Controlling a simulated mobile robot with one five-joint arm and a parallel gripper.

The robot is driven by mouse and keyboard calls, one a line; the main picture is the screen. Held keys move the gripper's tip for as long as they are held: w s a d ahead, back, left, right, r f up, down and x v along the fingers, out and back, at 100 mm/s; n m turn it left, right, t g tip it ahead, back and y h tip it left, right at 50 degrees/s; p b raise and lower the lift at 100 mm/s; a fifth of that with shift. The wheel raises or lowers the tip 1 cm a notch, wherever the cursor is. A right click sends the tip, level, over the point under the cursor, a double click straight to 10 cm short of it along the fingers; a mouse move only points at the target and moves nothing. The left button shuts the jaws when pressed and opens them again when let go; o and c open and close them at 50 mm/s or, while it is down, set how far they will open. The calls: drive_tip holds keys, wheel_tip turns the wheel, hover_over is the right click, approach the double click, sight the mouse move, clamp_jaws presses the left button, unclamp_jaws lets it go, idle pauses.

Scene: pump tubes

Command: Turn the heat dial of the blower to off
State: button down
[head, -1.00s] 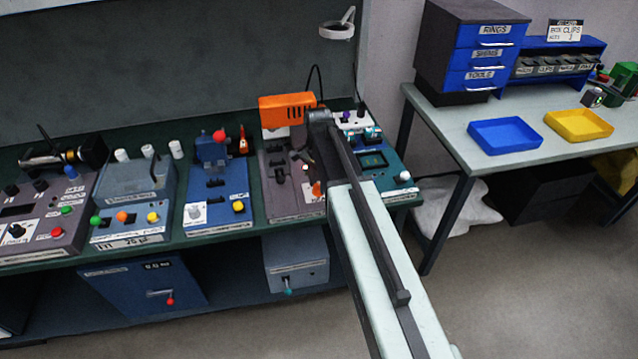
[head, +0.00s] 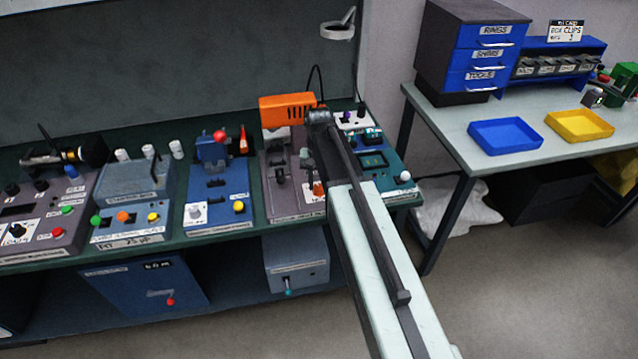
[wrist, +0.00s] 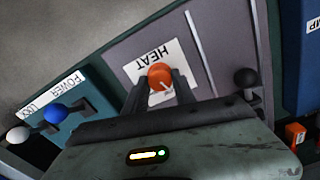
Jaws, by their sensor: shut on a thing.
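The blower is an orange housing (head: 287,110) over a grey base (head: 285,212) in the head view, partly hidden by my arm. Its heat dial (wrist: 160,74) is a round orange knob in the wrist view, in front of a white HEAT label (wrist: 148,58). A pale mark on the dial points down and slightly right in that view. My gripper (wrist: 160,88) has one finger on each side of the dial and is shut on it. In the head view a bit of orange, likely the dial (head: 318,188), shows beside my arm; the fingertips are hard to make out.
A black knob (wrist: 247,78) stands on the same panel to the right. The neighbouring teal panel carries a blue knob (wrist: 57,113), a white knob (wrist: 18,134) and a POWER label. Other bench stations stand left of the blower (head: 215,195).

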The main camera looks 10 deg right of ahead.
sight(319, 186)
drive_tip(key=n, duration=0.5)
idle(0.6)
drive_tip(key=c, duration=1)
unclamp_jaws()
wheel_tip(319, 186, up, 8)
drive_tip(key=p, duration=0.8)
drive_tip(key=shift+f, duration=0.1)
